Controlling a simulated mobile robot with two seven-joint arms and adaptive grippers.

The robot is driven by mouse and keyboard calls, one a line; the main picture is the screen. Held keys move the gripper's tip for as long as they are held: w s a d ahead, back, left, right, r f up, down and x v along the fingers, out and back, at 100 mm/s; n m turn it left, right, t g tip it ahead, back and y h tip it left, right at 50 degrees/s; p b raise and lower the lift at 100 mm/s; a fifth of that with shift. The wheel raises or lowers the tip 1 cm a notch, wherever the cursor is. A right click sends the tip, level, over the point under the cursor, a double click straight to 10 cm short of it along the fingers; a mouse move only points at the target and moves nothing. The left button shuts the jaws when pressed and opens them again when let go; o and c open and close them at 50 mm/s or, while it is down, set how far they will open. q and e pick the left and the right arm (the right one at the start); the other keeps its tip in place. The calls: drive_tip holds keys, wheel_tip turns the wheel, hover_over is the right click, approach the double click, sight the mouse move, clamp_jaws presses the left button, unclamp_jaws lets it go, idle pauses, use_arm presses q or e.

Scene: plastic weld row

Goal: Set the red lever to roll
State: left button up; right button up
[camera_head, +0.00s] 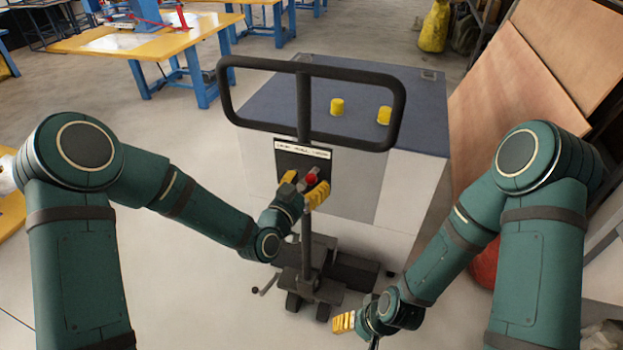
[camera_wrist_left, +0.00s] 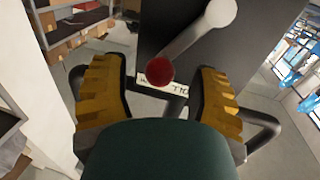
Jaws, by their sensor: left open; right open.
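The red lever has a red ball knob (camera_head: 311,179) on a grey rod, in front of the dark panel (camera_head: 318,163) on the white and blue cabinet. In the left wrist view the red knob (camera_wrist_left: 160,71) lies between the fingers, with its rod running up to a round pivot (camera_wrist_left: 222,12). My left gripper (camera_head: 303,190) is open, with its yellow fingers on either side of the knob; I cannot tell whether they touch it. A label strip with lettering (camera_head: 302,149) sits at the panel's top, too small to read. My right gripper (camera_head: 343,322) is low at the right, open and empty.
A dark tubular handle frame (camera_head: 400,104) rises in front of the cabinet (camera_head: 400,185), on a wheeled base (camera_head: 318,285). Two yellow knobs (camera_head: 337,106) stand on the cabinet top. Wooden boards (camera_head: 500,110) lean at the right.

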use_arm(q)
drive_tip(key=shift+x, duration=0.9)
clamp_jaws()
drive_tip(key=shift+a, duration=0.1)
